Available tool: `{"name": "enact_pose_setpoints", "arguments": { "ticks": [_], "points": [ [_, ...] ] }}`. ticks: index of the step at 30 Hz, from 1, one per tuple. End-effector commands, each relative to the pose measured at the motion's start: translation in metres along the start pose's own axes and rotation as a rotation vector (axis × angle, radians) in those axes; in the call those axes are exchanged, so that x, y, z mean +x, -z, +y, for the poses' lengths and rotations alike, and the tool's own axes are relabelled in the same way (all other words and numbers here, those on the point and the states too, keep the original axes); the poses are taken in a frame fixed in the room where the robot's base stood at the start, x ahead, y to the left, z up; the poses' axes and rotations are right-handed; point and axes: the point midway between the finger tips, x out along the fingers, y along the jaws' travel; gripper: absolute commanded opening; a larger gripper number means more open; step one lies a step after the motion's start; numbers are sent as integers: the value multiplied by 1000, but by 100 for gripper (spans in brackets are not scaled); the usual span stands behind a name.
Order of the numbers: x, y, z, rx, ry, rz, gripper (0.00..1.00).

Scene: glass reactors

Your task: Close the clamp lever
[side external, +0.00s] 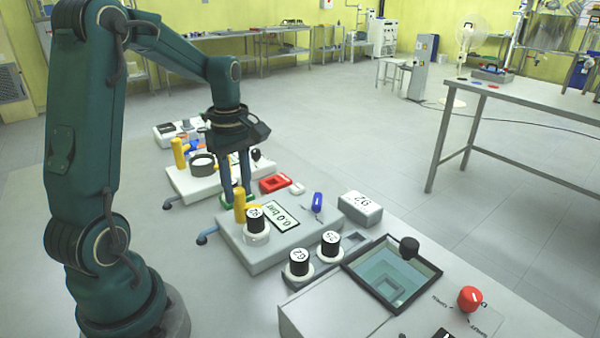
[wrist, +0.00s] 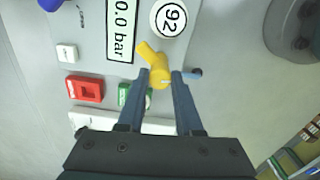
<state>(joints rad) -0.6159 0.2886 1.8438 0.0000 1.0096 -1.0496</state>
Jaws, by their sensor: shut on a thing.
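A yellow lever (side external: 240,208) stands at the back left edge of the grey-white unit with the 0.0 bar display. In the wrist view the yellow lever (wrist: 155,62) has an angled arm pointing up and left. My gripper (side external: 236,188) reaches down to it from above. In the wrist view my gripper (wrist: 162,78) is shut on the yellow lever, with one finger on each side. A blue-grey pipe stub (wrist: 193,73) shows just right of the fingertips. The fingers hide part of a green button (wrist: 124,96).
A black knob marked 92 (side external: 256,222) and the pressure display (side external: 281,217) are close by on the unit. Another unit with a yellow lever (side external: 179,153) stands behind. Open floor lies beyond.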

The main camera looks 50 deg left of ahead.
Motion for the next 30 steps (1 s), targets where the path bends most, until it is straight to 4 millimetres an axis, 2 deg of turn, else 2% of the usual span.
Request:
{"name": "enact_pose_setpoints", "arguments": {
  "ticks": [18,30],
  "points": [
    [-1,0,0,575,-1,1,0],
    [-1,0,0,824,-1,1,0]
  ]
}}
